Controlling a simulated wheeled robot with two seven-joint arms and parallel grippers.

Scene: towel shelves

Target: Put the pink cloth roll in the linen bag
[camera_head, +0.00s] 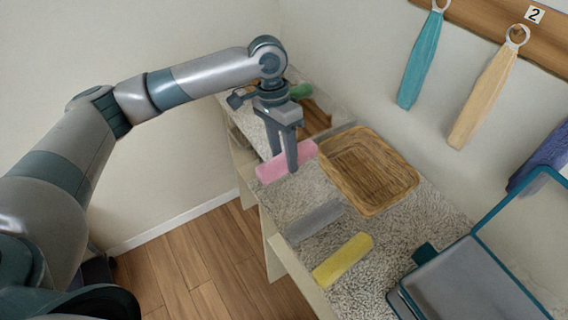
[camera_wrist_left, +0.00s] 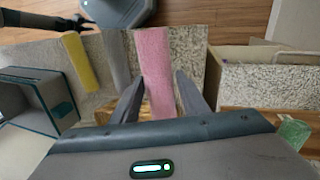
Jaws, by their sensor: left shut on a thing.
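The pink cloth roll (camera_head: 286,161) lies on the speckled shelf top, left of the wicker basket. My left gripper (camera_head: 287,160) points down over it and is shut on it, with a finger on each side. In the left wrist view the pink roll (camera_wrist_left: 155,65) runs away between the fingers (camera_wrist_left: 158,98). A grey container with teal edges (camera_head: 470,285) at the lower right may be the linen bag; I cannot tell for sure. It also shows in the left wrist view (camera_wrist_left: 22,100). A dark shape, likely my right gripper (camera_wrist_left: 72,22), shows there at the top left.
The wicker basket (camera_head: 368,170) stands close right of the pink roll. A grey roll (camera_head: 315,221) and a yellow roll (camera_head: 343,260) lie nearer on the shelf. A green item (camera_head: 299,91) lies behind the gripper. Teal (camera_head: 421,60) and tan (camera_head: 483,97) towels hang on the wall.

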